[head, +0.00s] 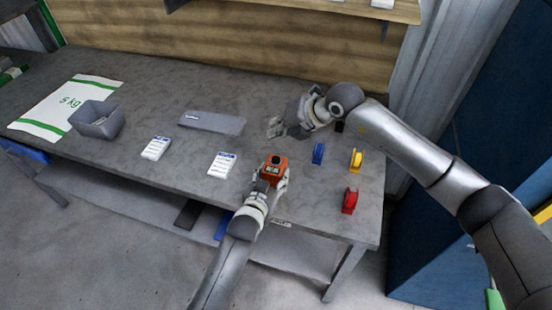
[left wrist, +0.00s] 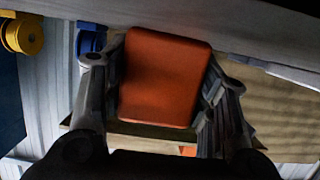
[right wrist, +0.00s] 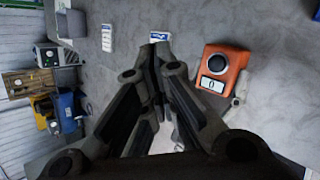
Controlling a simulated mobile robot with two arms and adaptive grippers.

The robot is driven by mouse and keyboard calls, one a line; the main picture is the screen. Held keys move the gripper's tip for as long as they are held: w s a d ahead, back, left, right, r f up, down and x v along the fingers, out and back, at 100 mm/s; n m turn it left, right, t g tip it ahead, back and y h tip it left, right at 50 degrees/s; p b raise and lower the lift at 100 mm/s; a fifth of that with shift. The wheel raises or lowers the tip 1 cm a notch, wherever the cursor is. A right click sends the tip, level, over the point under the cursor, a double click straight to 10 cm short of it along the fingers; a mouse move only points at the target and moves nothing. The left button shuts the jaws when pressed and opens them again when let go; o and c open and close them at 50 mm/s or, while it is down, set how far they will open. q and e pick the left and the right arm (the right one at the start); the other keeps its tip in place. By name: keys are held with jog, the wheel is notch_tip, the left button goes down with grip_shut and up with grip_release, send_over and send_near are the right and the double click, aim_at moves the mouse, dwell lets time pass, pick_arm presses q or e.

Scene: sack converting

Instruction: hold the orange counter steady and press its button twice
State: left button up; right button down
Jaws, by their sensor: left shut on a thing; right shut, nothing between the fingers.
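The orange counter (head: 273,168) stands near the front edge of the grey table. My left gripper (head: 270,180) is shut on it from the front; in the left wrist view the counter's orange back (left wrist: 165,78) fills the space between the fingers. In the right wrist view the counter (right wrist: 224,66) shows its round dark button (right wrist: 217,61) and a small display that reads 0. My right gripper (head: 277,128) is shut and empty, above the table behind the counter; its fingertips (right wrist: 155,50) are to the left of the counter in the right wrist view, apart from it.
Blue (head: 318,153), yellow (head: 356,158) and red (head: 350,200) tape rolls stand right of the counter. White cards (head: 222,165) lie to its left. A grey flat case (head: 212,122), a grey bin (head: 97,119) and a sack (head: 62,105) lie further left.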

aim_at(279, 158)
jog(key=shift+w+d+r+n+t, duration=0.25)
jog(key=shift+w+r+n+t, duration=0.15)
jog(key=shift+w+r+n, duration=0.25)
jog(key=shift+s+f, duration=0.1)
jog(key=shift+f, duration=0.1)
jog(key=shift+f, duration=4.4)
jog(key=shift+f, duration=0.4)
jog(key=shift+f, duration=0.6)
jog(key=shift+r, duration=1)
